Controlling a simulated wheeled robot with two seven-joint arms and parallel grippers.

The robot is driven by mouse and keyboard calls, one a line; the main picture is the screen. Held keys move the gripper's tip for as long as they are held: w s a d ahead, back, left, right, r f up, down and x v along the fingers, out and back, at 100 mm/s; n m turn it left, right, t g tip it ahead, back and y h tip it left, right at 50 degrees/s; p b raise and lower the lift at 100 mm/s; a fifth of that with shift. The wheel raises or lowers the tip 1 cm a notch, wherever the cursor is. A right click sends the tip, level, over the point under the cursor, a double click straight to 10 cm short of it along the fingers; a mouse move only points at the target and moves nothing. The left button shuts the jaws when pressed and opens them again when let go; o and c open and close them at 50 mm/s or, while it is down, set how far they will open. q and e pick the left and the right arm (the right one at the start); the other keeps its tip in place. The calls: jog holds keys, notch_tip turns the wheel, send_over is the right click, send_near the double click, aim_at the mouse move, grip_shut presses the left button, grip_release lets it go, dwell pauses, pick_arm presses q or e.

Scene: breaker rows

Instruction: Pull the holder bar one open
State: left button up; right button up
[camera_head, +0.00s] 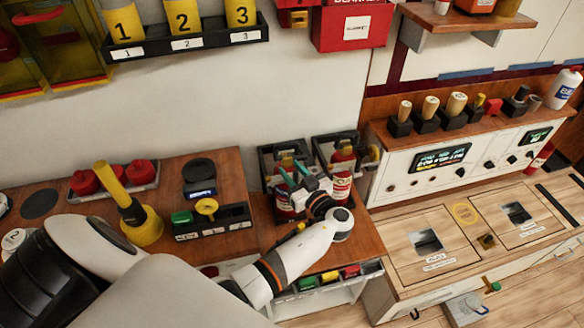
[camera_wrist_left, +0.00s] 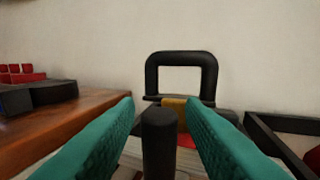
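Two black holders with red labelled canisters stand side by side at the table's back edge in the head view: a left holder (camera_head: 267,160) and a right holder (camera_head: 321,147). I cannot read a number on either. My left gripper (camera_head: 293,173) is at the left holder, in front of its canister (camera_head: 283,206). In the left wrist view its teal fingers (camera_wrist_left: 160,125) are open. A dark rounded upright bar (camera_wrist_left: 159,147) stands between them, with a gap visible on both sides. Behind it a black loop-shaped frame (camera_wrist_left: 181,56) rises over a yellow piece. My right gripper is not in view.
A yellow-handled tool (camera_head: 146,228) and a black key tray (camera_head: 212,222) stand left of the holders. A white control panel (camera_head: 420,165) is to the right. A low rack of coloured blocks (camera_head: 328,279) is at the table's front. The wall is close behind.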

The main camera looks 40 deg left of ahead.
pick_arm(q)
jog(key=shift+w+a, duration=0.1)
jog(key=shift+a, duration=0.2)
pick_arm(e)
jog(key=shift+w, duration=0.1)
pick_arm(q)
grip_shut()
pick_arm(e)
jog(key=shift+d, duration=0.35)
